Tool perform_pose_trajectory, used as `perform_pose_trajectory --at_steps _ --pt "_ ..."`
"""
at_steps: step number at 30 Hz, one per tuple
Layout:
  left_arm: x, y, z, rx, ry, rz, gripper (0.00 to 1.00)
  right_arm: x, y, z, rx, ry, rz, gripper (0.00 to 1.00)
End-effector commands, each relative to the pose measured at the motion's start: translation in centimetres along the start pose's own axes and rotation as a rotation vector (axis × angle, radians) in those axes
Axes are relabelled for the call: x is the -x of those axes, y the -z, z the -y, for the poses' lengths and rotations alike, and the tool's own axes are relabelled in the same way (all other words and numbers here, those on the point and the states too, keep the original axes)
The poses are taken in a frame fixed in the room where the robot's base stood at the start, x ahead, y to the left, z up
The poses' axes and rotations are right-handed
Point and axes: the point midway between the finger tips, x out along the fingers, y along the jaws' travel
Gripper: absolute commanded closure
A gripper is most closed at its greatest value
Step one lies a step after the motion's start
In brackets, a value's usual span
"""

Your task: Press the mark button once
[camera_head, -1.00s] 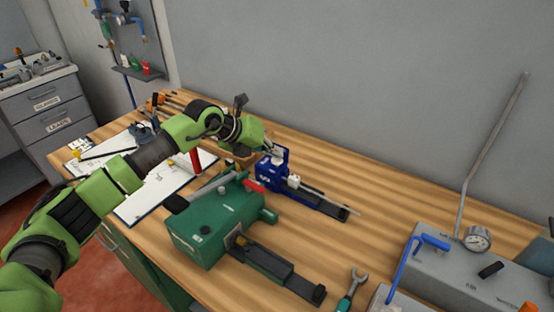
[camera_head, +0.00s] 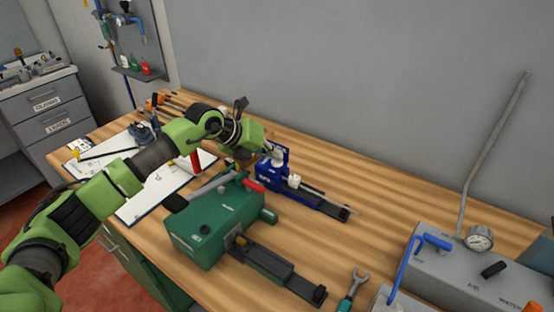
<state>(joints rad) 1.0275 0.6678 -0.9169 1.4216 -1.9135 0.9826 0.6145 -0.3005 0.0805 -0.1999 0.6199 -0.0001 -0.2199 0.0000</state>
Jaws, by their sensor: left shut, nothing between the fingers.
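My left gripper (camera_head: 273,153) is at the upper middle, at the end of the green arm from the left. It is shut, with nothing visible in it. Its tip is at the upright back part of the small blue device (camera_head: 268,171). I cannot tell whether it touches. A white knob (camera_head: 294,181) stands on the blue device, beside a thin rod. No button can be picked out as the mark button; the gripper and wrist hide part of the blue device's upper end. My right gripper is out of view.
A green machine (camera_head: 215,222) with a red-tipped lever and black rail stands in front of the blue device. A wrench (camera_head: 353,287) lies near the front edge. A grey unit (camera_head: 450,272) with a gauge is at right. Bare wooden bench (camera_head: 375,215) lies between.

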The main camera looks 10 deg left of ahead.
Motion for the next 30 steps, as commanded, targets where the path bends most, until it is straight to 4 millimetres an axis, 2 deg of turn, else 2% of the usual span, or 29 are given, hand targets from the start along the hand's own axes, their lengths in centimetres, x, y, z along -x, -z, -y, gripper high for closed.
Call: perform_pose_trajectory --at_steps 11,23,30 --pt "-0.1 0.2 -0.1 0.001 -0.002 -0.006 1.00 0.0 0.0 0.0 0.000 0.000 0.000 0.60" --pt "1.4 -0.9 1.0 0.000 -0.001 -0.003 1.00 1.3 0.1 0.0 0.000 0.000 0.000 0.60" --pt "1.4 -1.0 1.1 0.000 -0.001 -0.002 1.00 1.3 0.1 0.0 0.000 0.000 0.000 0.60"
